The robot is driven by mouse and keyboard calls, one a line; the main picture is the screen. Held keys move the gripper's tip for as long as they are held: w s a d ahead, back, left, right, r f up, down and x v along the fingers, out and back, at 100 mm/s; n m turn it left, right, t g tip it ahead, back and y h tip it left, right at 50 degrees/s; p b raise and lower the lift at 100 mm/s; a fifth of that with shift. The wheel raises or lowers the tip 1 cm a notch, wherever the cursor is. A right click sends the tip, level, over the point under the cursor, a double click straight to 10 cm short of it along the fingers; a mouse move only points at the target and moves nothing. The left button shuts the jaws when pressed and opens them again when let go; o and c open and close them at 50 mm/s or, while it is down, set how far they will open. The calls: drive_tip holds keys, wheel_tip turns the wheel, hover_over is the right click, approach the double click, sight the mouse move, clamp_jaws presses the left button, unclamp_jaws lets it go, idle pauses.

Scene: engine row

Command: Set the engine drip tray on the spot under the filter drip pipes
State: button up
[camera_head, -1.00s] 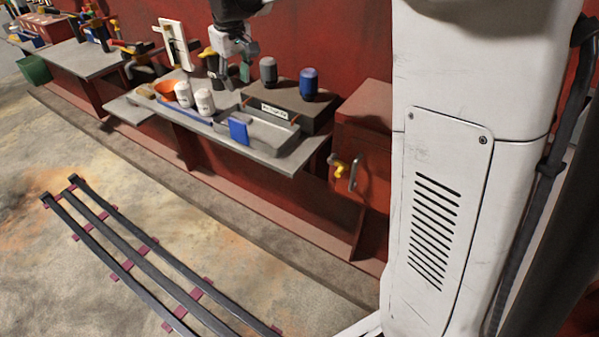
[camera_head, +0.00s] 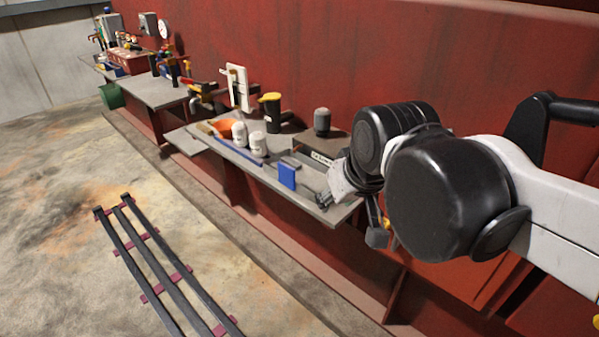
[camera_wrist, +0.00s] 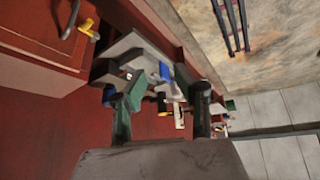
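A shallow grey tray (camera_head: 314,181), which looks like the drip tray, lies on the grey bench shelf in the head view, with a blue block (camera_head: 287,174) at its front edge.
A red cabinet (camera_wrist: 45,40) with a handle shows in the wrist view. The floor by the rails (camera_head: 150,250) is open.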

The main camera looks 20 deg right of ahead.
drive_tip(key=shift+m+t, duration=0.4)
drive_tip(key=s+f, duration=0.2)
drive_tip(key=s, duration=0.1)
drive_tip(key=s+f, duration=0.1)
drive_tip(key=shift+s+f, duration=0.25)
drive_tip(key=shift+s, duration=0.1)
